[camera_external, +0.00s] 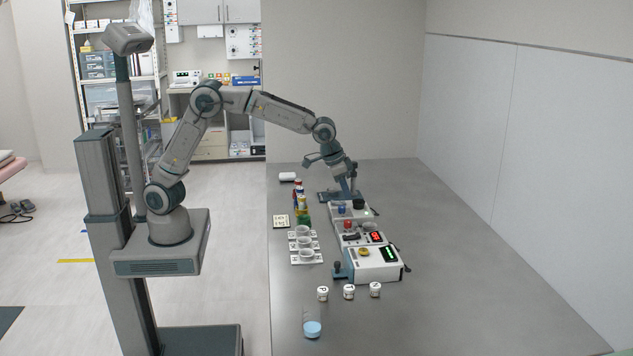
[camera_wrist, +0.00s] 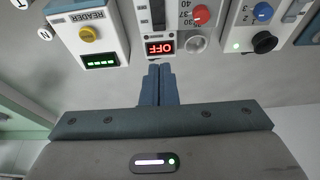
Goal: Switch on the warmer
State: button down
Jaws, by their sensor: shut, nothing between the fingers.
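The warmer is a white box in the wrist view (camera_wrist: 138,28) with a red knob (camera_wrist: 200,15) beside printed temperature numbers, a dark slot and a round pale part. Its red display (camera_wrist: 160,48) reads OFF. In the external view the warmer (camera_external: 362,241) is the middle device of a row on the bench. My gripper (camera_wrist: 158,72) is shut and empty, its blue fingers together just short of the display in the picture; whether they touch the warmer cannot be told. In the external view my gripper (camera_external: 342,197) is over the far end of the row; its fingertips are not clear.
A reader (camera_wrist: 105,15) with a yellow knob and green display stands left of the warmer. Another device (camera_wrist: 236,25) with blue and black knobs stands right. Several cups (camera_external: 304,242), small jars (camera_external: 348,291) and a beaker (camera_external: 312,325) are nearby. The bench's right side (camera_external: 470,270) is clear.

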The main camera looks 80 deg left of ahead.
jog(key=shift+f, duration=0.1)
jog(key=p, duration=0.2)
send_near(358, 234)
jog(key=x, duration=0.5)
jog(key=shift+w+a+f, duration=0.1)
jog(key=shift+w, duration=0.25)
jog(key=shift+w+f, duration=0.1)
jog(key=shift+f, duration=0.55)
jog(key=shift+w+f+g+p, duration=0.2)
jog(key=shift+g+p, duration=0.2)
jog(key=shift+p, duration=0.25)
jog(key=shift+f, duration=0.15)
jog(key=shift+s, duration=0.1)
